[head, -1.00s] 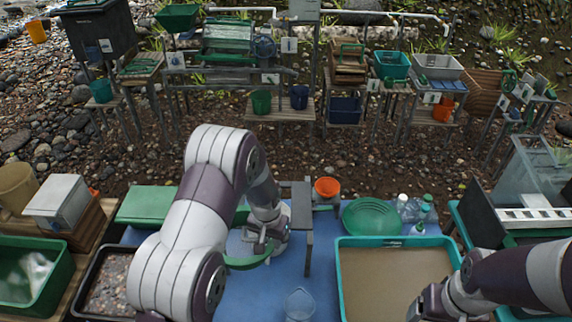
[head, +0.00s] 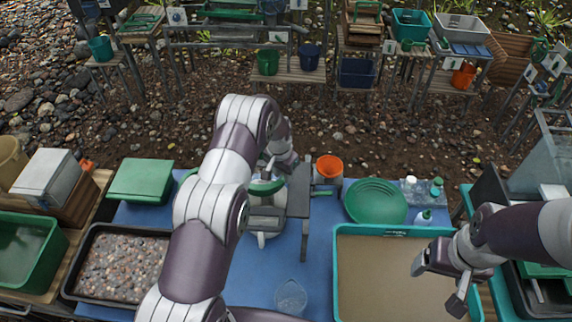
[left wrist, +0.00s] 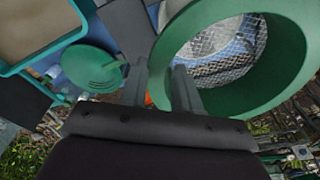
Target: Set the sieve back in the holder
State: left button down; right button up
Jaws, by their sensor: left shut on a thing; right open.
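The green-rimmed sieve (head: 267,188) is held by its rim in my left gripper (head: 273,172), partly hidden by my left arm. In the left wrist view its green ring (left wrist: 294,60) with wire mesh fills the upper right, beside the shut fingers (left wrist: 163,85). A grey stand (head: 298,192), seemingly the holder, rises just right of the sieve. A pale round body (head: 265,222) shows below the sieve; whether the sieve touches it or the stand cannot be told. My right gripper (head: 440,284) is open and empty over the tub of muddy water.
The teal-rimmed tub (head: 390,231) stands at right, with a green pan (head: 375,201) and bottles behind it. An orange bucket (head: 329,168) is just right of the stand. A clear jug (head: 291,297) stands in front. A gravel tray (head: 122,265) is at left.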

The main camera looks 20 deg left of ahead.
aim_at(282, 186)
pick_arm(q)
jog(key=shift+s+a+f, duration=0.1)
jog(key=shift+s+f, duration=0.2)
jog(key=shift+f, duration=0.2)
jog(key=shift+s+f, duration=0.25)
jog(key=shift+f, duration=0.25)
jog(key=f, duration=0.1)
jog(key=f+b, duration=0.1)
jog(key=f, duration=0.1)
jog(key=f+b, duration=0.1)
jog(key=shift+w+f, duration=0.15)
jog(key=shift+w, duration=0.15)
jog(key=shift+w+b, duration=0.15)
jog(key=shift+b, duration=0.3)
pick_arm(e)
notch_tip(282, 186, down, 3)
jog(key=shift+s+r, duration=0.15)
pick_arm(q)
jog(key=shift+f, duration=0.15)
